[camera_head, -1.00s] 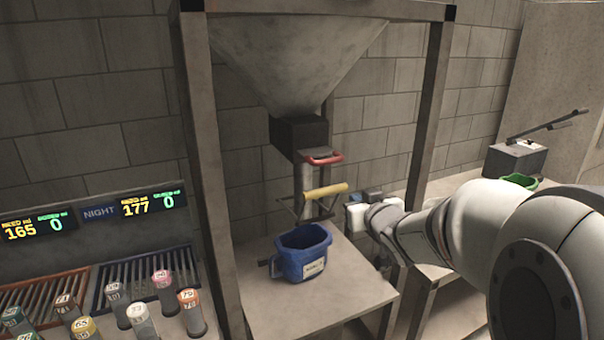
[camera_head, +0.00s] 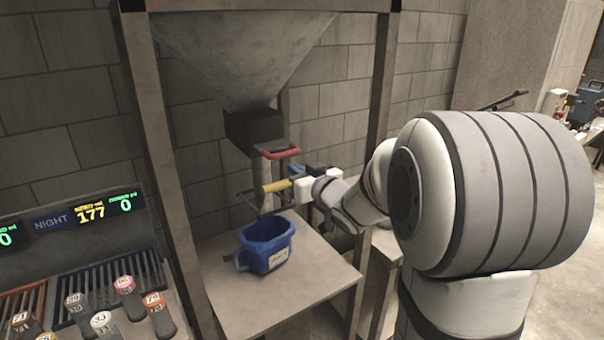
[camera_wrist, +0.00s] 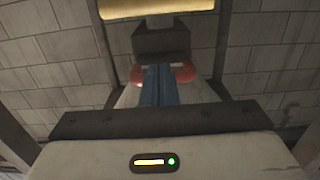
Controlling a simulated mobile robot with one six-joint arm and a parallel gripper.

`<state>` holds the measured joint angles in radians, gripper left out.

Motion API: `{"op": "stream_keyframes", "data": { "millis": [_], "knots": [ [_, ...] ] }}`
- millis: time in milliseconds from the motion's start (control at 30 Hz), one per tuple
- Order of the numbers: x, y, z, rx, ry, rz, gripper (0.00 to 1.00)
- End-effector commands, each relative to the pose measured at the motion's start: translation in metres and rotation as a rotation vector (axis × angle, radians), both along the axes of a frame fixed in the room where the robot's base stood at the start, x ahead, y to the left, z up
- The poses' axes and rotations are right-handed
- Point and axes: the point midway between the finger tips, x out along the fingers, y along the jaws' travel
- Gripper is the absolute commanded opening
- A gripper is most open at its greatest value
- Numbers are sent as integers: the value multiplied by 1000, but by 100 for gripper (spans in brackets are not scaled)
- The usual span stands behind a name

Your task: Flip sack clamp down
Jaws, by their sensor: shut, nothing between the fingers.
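The sack clamp has a yellow handle (camera_head: 275,186) on a dark frame below the hopper spout, above the blue bucket (camera_head: 266,247). The handle also shows as a yellow bar across the top of the wrist view (camera_wrist: 155,8). My gripper (camera_head: 297,170) is at the right end of the yellow handle in the head view. Its blue fingers (camera_wrist: 159,86) are together and empty in the wrist view, below the bar in the picture. I cannot tell whether the gripper touches the handle.
A red handle (camera_head: 278,152) sits on the black spout box (camera_head: 254,128) under the hopper (camera_head: 240,50). Frame posts stand on both sides. The table (camera_head: 310,275) is bare around the bucket. A rack of numbered tubes (camera_head: 128,295) stands at the lower left.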

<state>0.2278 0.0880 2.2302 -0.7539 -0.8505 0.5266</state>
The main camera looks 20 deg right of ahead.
Motion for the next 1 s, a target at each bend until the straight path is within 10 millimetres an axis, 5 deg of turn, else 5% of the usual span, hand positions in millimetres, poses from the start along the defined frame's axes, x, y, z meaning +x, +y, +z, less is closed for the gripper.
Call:
{"op": "stream_keyframes", "data": {
  "millis": [300,600,1000],
  "knots": [
    [61,21,-2,-1,2,2,0],
    [46,15,-37,0,2,-2,0],
    [44,11,-40,-1,0,-1,0]
  ]
}}
